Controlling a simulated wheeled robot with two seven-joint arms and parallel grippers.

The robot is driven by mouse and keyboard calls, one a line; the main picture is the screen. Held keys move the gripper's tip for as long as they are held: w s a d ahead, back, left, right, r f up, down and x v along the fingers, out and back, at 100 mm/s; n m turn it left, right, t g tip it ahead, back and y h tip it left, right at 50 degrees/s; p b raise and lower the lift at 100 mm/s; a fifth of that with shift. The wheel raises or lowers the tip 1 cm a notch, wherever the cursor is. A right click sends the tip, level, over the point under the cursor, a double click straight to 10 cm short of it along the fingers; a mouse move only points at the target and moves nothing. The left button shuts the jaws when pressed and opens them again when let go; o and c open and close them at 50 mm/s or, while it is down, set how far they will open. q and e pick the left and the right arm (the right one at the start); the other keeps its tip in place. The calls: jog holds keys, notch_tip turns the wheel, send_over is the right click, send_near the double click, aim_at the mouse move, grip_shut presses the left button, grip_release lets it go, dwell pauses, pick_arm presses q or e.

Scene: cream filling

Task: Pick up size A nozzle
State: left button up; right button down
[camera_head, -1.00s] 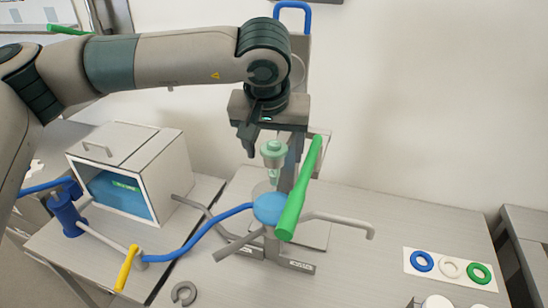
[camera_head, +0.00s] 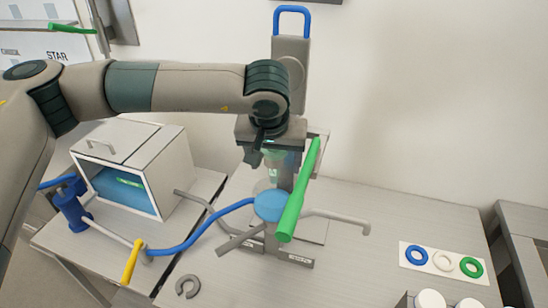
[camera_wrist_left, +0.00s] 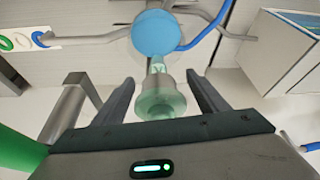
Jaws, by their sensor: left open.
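A pale green, see-through nozzle (camera_head: 273,173) stands upright on the filling machine above its blue round part (camera_head: 271,206). Its upper part is hidden by my gripper in the head view. I cannot read a size mark on it. My left gripper (camera_head: 274,156) is open and points down over the nozzle. In the left wrist view the nozzle (camera_wrist_left: 159,100) is between the two spread fingers of the gripper (camera_wrist_left: 160,79), with gaps on both sides. My right gripper is not in view.
A green handle (camera_head: 298,192) slants close beside the nozzle. A grey bar (camera_head: 338,217) and a blue hose (camera_head: 205,228) reach out from the machine. A white box (camera_head: 174,168) stands left. Coloured rings lie on a card (camera_head: 404,262). The table's right middle is clear.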

pick_arm(q)
jog(key=shift+c, duration=0.4)
jog(key=c, duration=1.3)
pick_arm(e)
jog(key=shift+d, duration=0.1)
pick_arm(q)
jog(key=shift+o, duration=0.2)
jog(key=shift+r, duration=0.2)
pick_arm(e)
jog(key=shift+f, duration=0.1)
